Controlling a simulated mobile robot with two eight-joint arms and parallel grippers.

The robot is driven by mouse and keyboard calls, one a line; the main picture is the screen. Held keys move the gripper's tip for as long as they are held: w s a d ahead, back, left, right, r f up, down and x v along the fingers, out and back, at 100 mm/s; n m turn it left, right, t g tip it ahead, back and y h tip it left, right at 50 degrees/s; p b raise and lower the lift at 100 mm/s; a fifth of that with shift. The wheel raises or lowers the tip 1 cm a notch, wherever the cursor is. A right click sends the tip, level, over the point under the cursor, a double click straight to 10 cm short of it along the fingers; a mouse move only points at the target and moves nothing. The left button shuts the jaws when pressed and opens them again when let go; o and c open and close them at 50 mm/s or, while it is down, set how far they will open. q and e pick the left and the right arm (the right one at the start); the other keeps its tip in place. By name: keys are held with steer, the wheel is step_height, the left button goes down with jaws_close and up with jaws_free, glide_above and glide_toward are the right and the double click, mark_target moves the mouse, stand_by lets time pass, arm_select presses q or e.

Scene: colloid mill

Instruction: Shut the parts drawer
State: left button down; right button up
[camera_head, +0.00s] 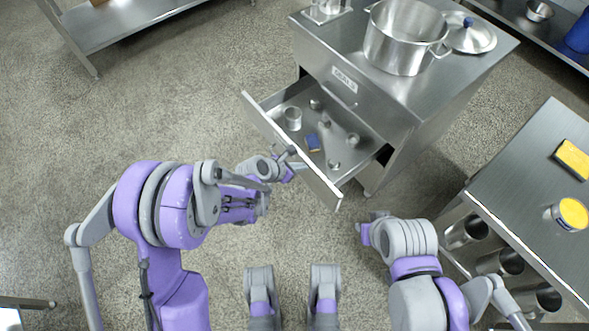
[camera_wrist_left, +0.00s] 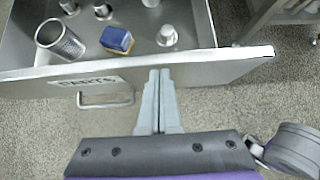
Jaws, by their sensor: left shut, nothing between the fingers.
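The parts drawer (camera_head: 262,119) stands pulled out of the steel cabinet (camera_head: 400,107). In the left wrist view its front panel (camera_wrist_left: 225,70) carries a PARTS label and a bar handle (camera_wrist_left: 106,103). My left gripper (camera_head: 297,168) is shut and empty at the drawer front. In the left wrist view its fingertips (camera_wrist_left: 160,73) overlap the front panel, right of the handle; I cannot tell whether they touch it. My right gripper (camera_head: 367,230) is low in front of the cabinet, apart from the drawer; its fingers are not clear.
The drawer holds a metal cup (camera_head: 292,118), a blue-and-tan block (camera_head: 313,142) and several small metal parts. An upper drawer (camera_head: 355,95) is shut. A large pot (camera_head: 398,40) and a lid (camera_head: 470,35) are on top. A steel table (camera_head: 535,190) stands at right. Floor at left is clear.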

stand_by(0.3)
